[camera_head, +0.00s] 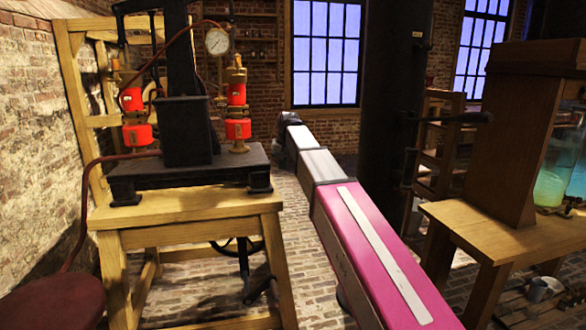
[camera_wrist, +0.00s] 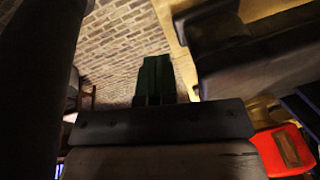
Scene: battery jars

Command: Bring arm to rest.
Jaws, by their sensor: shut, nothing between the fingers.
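My arm (camera_head: 375,250), pink and white, stretches from the bottom right of the head view towards the back, past the right side of the wooden stand. Its dark far end (camera_head: 287,122) is beside the black machine; the fingers cannot be made out there. In the wrist view my gripper (camera_wrist: 155,68) shows as dark fingers close together, shut and empty, with brick behind them.
A black press-like machine (camera_head: 185,170) with red and brass fittings (camera_head: 237,95) and a gauge (camera_head: 217,41) stands on a wooden stand (camera_head: 190,207). A red stool (camera_head: 55,302) is at the lower left. A wooden bench (camera_head: 510,235) with glass jars (camera_head: 553,165) is right. Brick floor lies between.

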